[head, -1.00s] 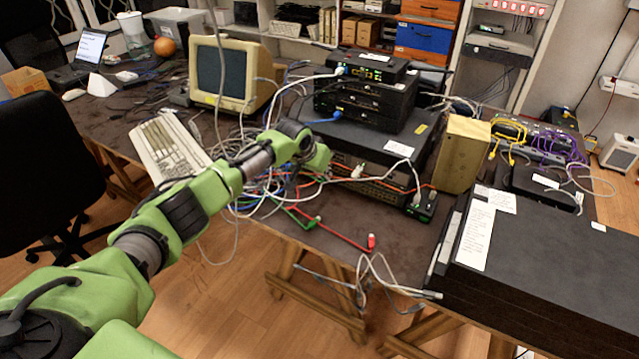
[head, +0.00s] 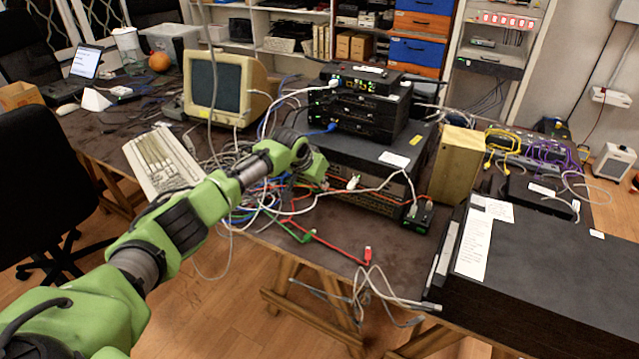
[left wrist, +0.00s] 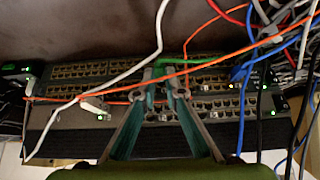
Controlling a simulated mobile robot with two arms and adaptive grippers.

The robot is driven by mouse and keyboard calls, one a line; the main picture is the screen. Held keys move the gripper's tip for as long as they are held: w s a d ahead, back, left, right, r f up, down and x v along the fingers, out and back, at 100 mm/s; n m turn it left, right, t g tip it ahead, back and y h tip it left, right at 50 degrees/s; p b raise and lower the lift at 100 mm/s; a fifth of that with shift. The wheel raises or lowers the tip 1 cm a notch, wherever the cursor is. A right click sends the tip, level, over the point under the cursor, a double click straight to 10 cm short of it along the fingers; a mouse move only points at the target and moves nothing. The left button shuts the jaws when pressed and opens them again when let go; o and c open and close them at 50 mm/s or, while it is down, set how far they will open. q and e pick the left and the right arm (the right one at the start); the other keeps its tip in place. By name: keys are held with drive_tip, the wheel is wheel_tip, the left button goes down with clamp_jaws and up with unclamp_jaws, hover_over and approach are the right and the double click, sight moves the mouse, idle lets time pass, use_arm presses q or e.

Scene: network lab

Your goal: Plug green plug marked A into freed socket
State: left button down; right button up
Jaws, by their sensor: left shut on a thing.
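My left gripper (left wrist: 162,92) is shut at the face of the rack switch (left wrist: 215,80). A green cable (left wrist: 195,61) runs from the right to its fingertips, so it appears to hold a green plug, mostly hidden between them; no letter A can be read. Whether the plug is in a socket or just before it cannot be told. In the head view my left gripper (head: 318,172) is at the switch's left front. Another green plug (head: 305,238) lies on the table near its front edge. My right gripper is not in view.
A red plug (head: 367,254) lies at the table's front edge. A white cable (left wrist: 128,72) and an orange cable (left wrist: 225,61) cross the switch face. A cable tangle (left wrist: 290,40) hangs beside it. A yellow box (head: 457,165) stands right of the stack.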

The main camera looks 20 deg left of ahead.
use_arm(q)
drive_tip(key=shift+w, duration=0.1)
drive_tip(key=shift+w+d+b, duration=0.1)
drive_tip(key=shift+w+b, duration=0.65)
drive_tip(key=shift+b, duration=0.1)
idle(1.5)
drive_tip(key=c, duration=2)
unclamp_jaws()
drive_tip(key=v, duration=1.2)
